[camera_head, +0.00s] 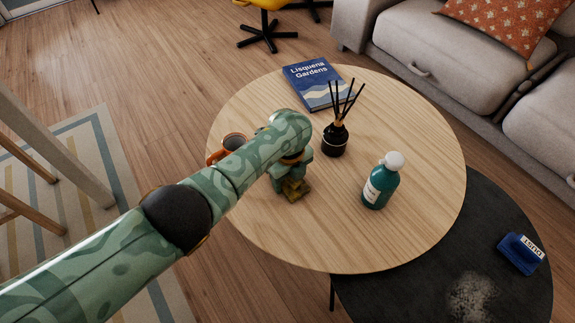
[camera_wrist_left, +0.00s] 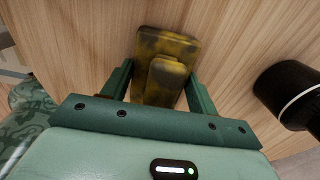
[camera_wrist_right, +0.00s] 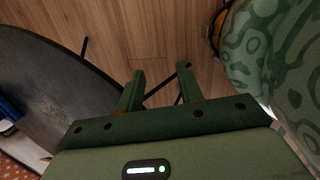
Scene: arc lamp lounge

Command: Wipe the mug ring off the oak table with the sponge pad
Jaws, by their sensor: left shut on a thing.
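The oak table (camera_head: 400,110) is the round light-wood top in the middle of the head view. My left gripper (camera_head: 290,178) is shut on the sponge pad (camera_head: 294,190), a worn yellow-brown block with a raised grip, low over the table's left half. In the left wrist view the sponge pad (camera_wrist_left: 165,92) shows between the fingers; I cannot tell whether it touches the wood. I make out no mug ring; my left arm and gripper hide part of the top. My right gripper (camera_wrist_right: 157,88) is open and empty in the right wrist view, outside the head view.
An orange mug (camera_head: 213,156) stands by the left edge, partly behind my arm. A lower dark table (camera_head: 400,290) bears a blue box (camera_head: 520,254) and pale dust (camera_head: 472,298).

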